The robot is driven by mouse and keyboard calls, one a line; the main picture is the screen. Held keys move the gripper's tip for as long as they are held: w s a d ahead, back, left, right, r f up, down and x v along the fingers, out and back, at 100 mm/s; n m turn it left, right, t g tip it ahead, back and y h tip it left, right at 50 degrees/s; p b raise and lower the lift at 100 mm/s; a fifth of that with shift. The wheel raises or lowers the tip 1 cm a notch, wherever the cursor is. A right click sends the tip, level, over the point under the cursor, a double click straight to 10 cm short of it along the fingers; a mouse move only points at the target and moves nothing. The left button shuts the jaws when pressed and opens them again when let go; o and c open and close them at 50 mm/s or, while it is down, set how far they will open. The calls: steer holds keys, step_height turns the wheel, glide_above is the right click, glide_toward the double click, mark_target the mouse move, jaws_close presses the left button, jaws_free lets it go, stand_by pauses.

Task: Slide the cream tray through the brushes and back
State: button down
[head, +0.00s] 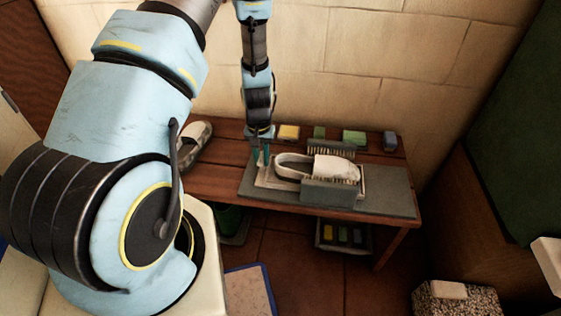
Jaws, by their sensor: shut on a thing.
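The cream tray (268,184) lies on a grey mat (392,201) on the wooden table, with a white shoe (333,167) on it. Two grey brush blocks stand on either side: the far brush (331,147) with bristles showing, and the near brush (331,191), which hides part of the tray. The shoe's right part is between the brushes. My gripper (262,160) points down at the tray's left end and is shut on the tray there. The exact grip is small and hard to make out.
Another shoe (195,145) stands at the left of the table (215,183). A yellow sponge (289,132), a green block (354,137) and a blue-grey block (389,141) line the back edge. A bin of blocks (343,236) sits below. The mat's right end is clear.

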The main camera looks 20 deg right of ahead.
steer(key=shift+w+a, duration=0.3)
steer(key=shift+a, duration=0.35)
steer(key=shift+w+a, duration=0.25)
steer(key=shift+a, duration=0.35)
steer(key=shift+w+a, duration=0.3)
steer(key=shift+a, duration=0.45)
steer(key=c, duration=0.8)
jaws_free()
steer(key=shift+o, duration=0.2)
steer(key=shift+r, duration=0.55)
step_height(320, 180, up, 10)
steer(key=shift+f+p, duration=0.2)
steer(key=shift+p, duration=0.15)
